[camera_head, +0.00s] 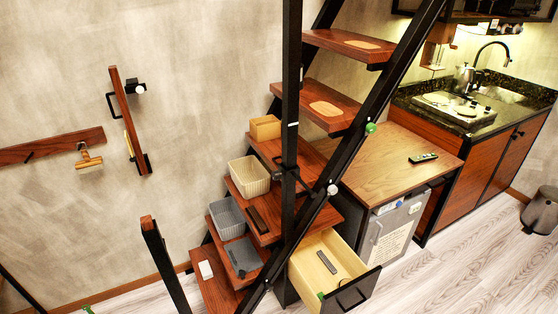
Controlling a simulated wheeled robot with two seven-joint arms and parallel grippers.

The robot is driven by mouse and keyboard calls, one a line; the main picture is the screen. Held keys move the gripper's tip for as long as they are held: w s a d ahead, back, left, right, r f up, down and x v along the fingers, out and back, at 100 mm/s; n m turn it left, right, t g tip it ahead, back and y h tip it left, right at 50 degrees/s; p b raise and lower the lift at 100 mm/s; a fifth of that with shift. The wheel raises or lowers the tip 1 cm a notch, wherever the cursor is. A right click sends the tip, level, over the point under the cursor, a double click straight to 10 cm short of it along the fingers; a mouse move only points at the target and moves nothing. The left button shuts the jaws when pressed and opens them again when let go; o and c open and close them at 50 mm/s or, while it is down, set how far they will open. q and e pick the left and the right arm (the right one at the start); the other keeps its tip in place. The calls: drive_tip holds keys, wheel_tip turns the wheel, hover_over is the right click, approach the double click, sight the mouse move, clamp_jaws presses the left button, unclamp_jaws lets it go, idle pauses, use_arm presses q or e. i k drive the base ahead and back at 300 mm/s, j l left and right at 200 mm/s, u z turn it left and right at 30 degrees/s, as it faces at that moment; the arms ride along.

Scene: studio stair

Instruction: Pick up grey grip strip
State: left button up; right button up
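A small narrow grey strip (327,262) lies in the open wooden drawer (312,245) under the stairs, and it looks like the grey grip strip. A wider dark grey flat piece (241,256) lies on a lower stair tread, and a dark narrow block (257,219) lies on the tread above it. I cannot tell these small shapes more exactly at this size. Neither of my grippers is in view.
Black stair rails and posts (291,110) stand close around the drawer. Grey (227,219) and cream (248,176) baskets sit on the treads. A wooden cabinet top (390,150) holds a remote (423,157).

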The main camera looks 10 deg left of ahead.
sight(326, 260)
drive_tip(key=i+l, duration=0.25)
drive_tip(key=i+l+u, duration=0.1)
drive_tip(key=l, duration=0.3)
drive_tip(key=i+l, duration=0.35)
drive_tip(key=i+l+u, duration=0.15)
drive_tip(key=l, duration=0.25)
drive_tip(key=l+u, duration=0.2)
drive_tip(key=l, duration=0.15)
drive_tip(key=i+u, duration=0.1)
